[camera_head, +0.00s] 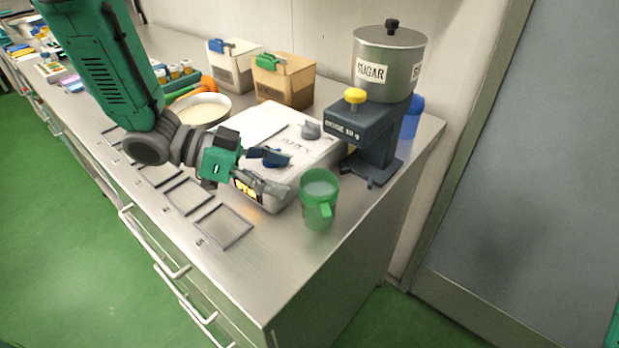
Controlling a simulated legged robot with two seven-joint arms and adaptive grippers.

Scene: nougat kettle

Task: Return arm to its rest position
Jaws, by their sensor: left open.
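My left arm comes in from the upper left over the steel counter (290,270). Its gripper (288,172) is open and empty, with its fingers over the front of a white appliance (312,152) that has a lit display. A green mug (319,200) stands upright at the counter's front right, just right of the gripper and apart from it. The mug's handle points toward the front. My right gripper does not show.
A sugar dispenser (374,125) with a yellow knob stands behind the mug. Two bins (285,85) (228,72) and a pale bowl (200,107) stand farther back. Several square frames (223,226) lie along the front edge. Counter around the mug's front is bare.

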